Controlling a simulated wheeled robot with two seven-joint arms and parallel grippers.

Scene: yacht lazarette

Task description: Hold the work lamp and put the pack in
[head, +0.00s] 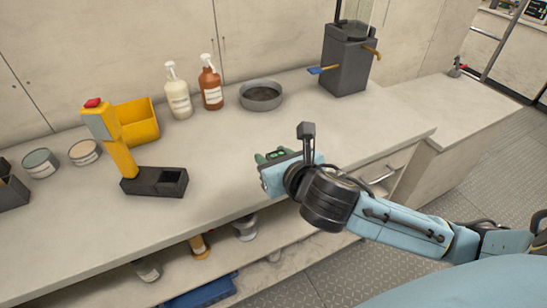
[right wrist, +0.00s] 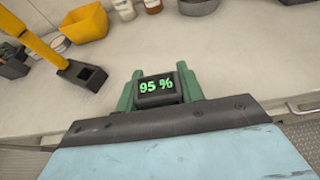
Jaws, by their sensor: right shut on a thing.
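The work lamp (head: 122,156) stands upright on the bench at left, with a yellow handle, a grey head with a red top and a black base (head: 155,182). The base has a dark opening at its right end, which also shows in the right wrist view (right wrist: 92,78). My right gripper (head: 270,157) is over the bench to the right of the lamp, apart from it. Its green fingers are shut on the dark pack (right wrist: 156,88), whose face reads 95 % in green. The pack is mostly hidden in the head view. My left gripper is out of view.
A yellow bin (head: 138,122) is close behind the lamp. Two bottles (head: 178,92) (head: 210,84), a grey round dish (head: 261,96) and a grey box-shaped unit (head: 347,62) stand along the back. Tins (head: 40,163) are at left. The bench between lamp and gripper is clear.

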